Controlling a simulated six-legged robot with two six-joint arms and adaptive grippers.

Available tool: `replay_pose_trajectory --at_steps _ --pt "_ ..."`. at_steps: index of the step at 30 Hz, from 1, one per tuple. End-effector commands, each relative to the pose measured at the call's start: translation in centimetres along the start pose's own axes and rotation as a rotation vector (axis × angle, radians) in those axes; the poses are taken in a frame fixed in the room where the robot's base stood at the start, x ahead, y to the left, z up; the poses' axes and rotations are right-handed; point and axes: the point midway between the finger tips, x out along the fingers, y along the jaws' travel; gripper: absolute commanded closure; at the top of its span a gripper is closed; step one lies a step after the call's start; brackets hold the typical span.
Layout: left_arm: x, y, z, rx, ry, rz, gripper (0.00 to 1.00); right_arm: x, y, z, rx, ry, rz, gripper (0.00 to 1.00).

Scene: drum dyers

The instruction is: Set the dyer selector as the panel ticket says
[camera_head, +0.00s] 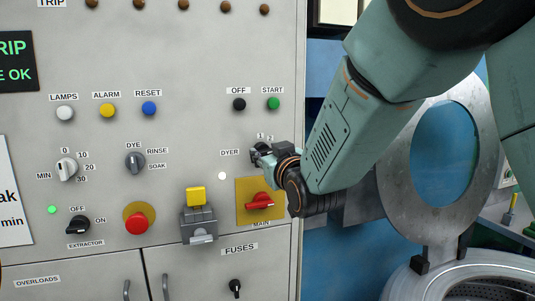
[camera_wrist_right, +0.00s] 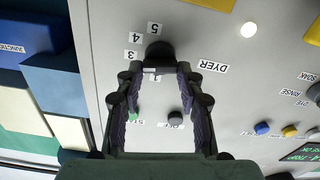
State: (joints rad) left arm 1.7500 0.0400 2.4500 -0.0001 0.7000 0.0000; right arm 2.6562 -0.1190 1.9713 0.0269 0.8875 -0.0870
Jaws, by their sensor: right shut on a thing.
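I cannot tell which number the knob points at. A white ticket (camera_head: 12,200) at the left edge is cut off, showing only "ak" and "min". My left gripper is not in view.
Below the knob are a red MAIN switch (camera_head: 260,202) on a yellow plate and a grey lockout with a yellow tag (camera_head: 196,196). The DYE knob (camera_head: 135,162) and a red mushroom button (camera_head: 137,221) are to the left. A round metal drum door (camera_head: 445,170) stands at the right.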

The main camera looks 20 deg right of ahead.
Motion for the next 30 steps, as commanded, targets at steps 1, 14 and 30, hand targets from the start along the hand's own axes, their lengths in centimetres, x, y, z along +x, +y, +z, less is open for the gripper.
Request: replay_pose_trajectory --at_steps 1,14,30 --pt "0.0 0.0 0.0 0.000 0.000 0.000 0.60 0.0 0.0 0.1 0.001 -0.001 0.000 0.94" --pt "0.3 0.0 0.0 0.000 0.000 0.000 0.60 0.0 0.1 0.1 0.117 -0.002 0.001 0.94" --pt "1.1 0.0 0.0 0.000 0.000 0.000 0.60 0.0 0.3 0.2 0.604 -0.001 0.001 0.94"
